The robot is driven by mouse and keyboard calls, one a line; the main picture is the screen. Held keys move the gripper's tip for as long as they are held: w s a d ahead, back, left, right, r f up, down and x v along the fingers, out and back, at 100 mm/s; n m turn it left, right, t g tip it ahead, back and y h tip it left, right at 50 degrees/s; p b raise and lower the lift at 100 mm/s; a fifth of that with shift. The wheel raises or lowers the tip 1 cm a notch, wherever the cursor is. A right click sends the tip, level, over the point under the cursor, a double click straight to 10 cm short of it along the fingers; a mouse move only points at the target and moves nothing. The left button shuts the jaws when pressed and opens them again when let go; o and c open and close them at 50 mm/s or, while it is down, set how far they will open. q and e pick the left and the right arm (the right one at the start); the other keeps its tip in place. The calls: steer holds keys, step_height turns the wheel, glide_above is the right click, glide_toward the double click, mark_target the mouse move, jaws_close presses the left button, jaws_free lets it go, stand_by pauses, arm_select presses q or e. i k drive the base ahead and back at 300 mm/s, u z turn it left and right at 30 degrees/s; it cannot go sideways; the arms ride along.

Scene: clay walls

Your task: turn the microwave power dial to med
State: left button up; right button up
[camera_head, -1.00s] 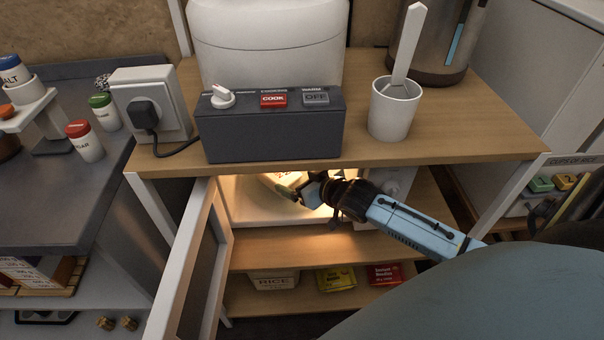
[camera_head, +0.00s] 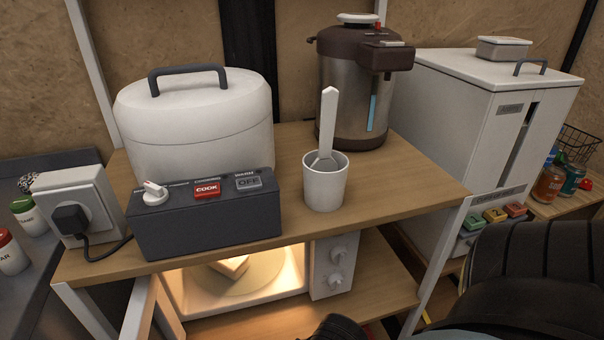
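The microwave (camera_head: 321,262) sits on the shelf under the wooden counter, with its inside lit and its door (camera_head: 141,312) swung open at the left. A small pale package (camera_head: 231,265) lies inside on the plate. Neither gripper's fingers are in view; only a dark part of my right arm shows at the bottom edge.
The counter overhangs the microwave. On it stand a grey control box (camera_head: 207,221), a white cooker (camera_head: 196,125), a white cup (camera_head: 325,183) with a paddle and a water dispenser (camera_head: 358,90). A white dispenser cabinet (camera_head: 470,110) stands at right. Space before the dials looks clear.

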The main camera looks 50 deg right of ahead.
mark_target(338, 254)
steer(key=z, duration=0.45)
steer(key=k, duration=0.55)
steer(key=z, duration=1.1)
steer(key=i, duration=0.5)
steer(key=k, duration=1.3)
steer(key=u, duration=0.3)
steer(key=i, duration=0.75)
steer(key=u, duration=0.65)
